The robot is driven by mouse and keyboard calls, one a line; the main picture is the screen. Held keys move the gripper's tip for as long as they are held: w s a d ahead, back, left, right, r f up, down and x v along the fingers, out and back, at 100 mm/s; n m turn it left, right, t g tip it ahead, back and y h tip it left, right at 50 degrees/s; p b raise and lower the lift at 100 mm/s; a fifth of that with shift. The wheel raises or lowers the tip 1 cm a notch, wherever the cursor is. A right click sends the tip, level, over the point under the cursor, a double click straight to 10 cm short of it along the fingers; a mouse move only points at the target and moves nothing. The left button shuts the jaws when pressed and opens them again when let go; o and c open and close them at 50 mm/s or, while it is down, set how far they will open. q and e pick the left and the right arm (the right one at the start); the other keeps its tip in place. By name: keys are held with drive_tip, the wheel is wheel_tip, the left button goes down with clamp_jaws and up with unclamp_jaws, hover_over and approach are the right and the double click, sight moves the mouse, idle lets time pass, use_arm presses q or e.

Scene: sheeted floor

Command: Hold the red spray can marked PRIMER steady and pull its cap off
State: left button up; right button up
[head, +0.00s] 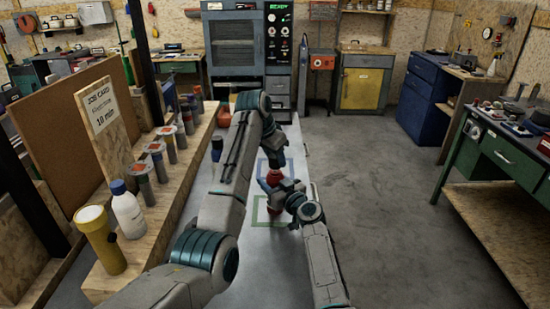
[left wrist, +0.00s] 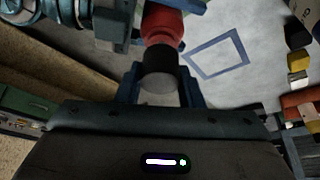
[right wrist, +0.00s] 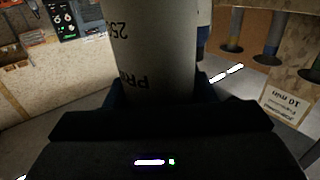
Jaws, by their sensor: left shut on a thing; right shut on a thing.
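The red spray can (head: 273,179) shows only in part in the head view, between my arms over the light sheet. In the right wrist view its pale label (right wrist: 155,45) carries upside-down lettering that starts "PR". My right gripper (right wrist: 153,92) is shut around this labelled body. In the left wrist view the can's red shoulder (left wrist: 162,25) meets a dark cap (left wrist: 158,75). My left gripper (left wrist: 158,88) is shut with one finger on each side of the cap. The cap and shoulder look in line and touching; I cannot make out a gap.
Blue (head: 290,166) and green (head: 258,210) square outlines mark the sheet. A green workbench (head: 500,150) stands right, with bare floor between.

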use_arm(q)
drive_tip(key=shift+r, duration=0.1)
drive_tip(key=shift+r, duration=1.9)
use_arm(e)
drive_tip(key=o, duration=1.4)
drive_tip(key=shift+o, duration=0.2)
